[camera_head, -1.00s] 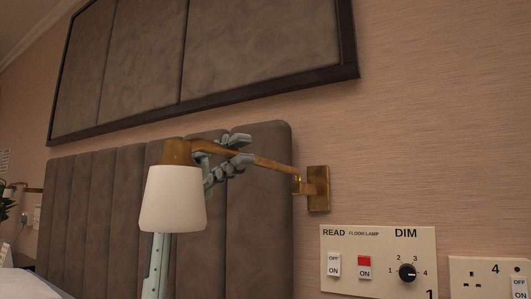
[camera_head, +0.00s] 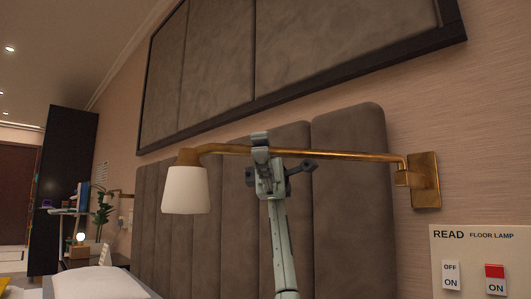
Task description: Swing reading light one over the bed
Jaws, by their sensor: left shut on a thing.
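Reading light one has a white shade (camera_head: 185,190) hanging from a brass arm (camera_head: 340,157). The arm runs from a brass wall bracket (camera_head: 425,180) on the right out to the left, in front of the headboard (camera_head: 345,200). My left gripper (camera_head: 261,152) comes up from below and is shut on the brass arm, about midway along it. The shade hangs left of the gripper, apart from it. The bed (camera_head: 100,283) shows only in part at the lower left. My right gripper is not in view.
A switch panel (camera_head: 465,262) marked READ and FLOOR LAMP is on the wall below the bracket. A second wall light (camera_head: 122,193), a plant (camera_head: 102,213) and a small lit lamp (camera_head: 80,243) stand at the far left. A framed padded panel (camera_head: 300,50) hangs above.

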